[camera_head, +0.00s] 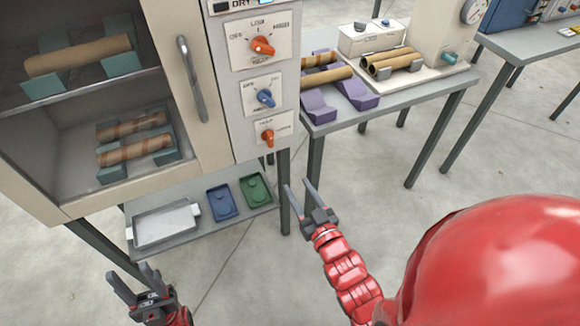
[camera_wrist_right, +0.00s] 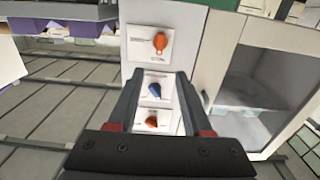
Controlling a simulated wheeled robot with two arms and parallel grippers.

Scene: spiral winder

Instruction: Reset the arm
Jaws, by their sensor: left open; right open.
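My left gripper (camera_head: 137,285) is at the bottom left of the head view, open and empty, below and in front of the cabinet. My right gripper (camera_head: 298,196) is open and empty in the middle of the head view, in front of and below the cabinet's control panel. In the right wrist view my right gripper (camera_wrist_right: 157,85) has its fingers spread, with the panel beyond them. The panel carries an upper orange knob (camera_head: 263,46), a blue knob (camera_head: 265,97) and a lower orange knob (camera_head: 267,136). The right gripper is apart from all of them.
The cabinet (camera_head: 175,110) has a closed glass door with brown tubes (camera_head: 80,54) on teal cradles inside. A shelf below holds a metal tray (camera_head: 165,226), a blue tray (camera_head: 222,203) and a green tray (camera_head: 256,189). A table (camera_head: 420,88) with tubes and purple cradles (camera_head: 320,106) stands right. Floor between is free.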

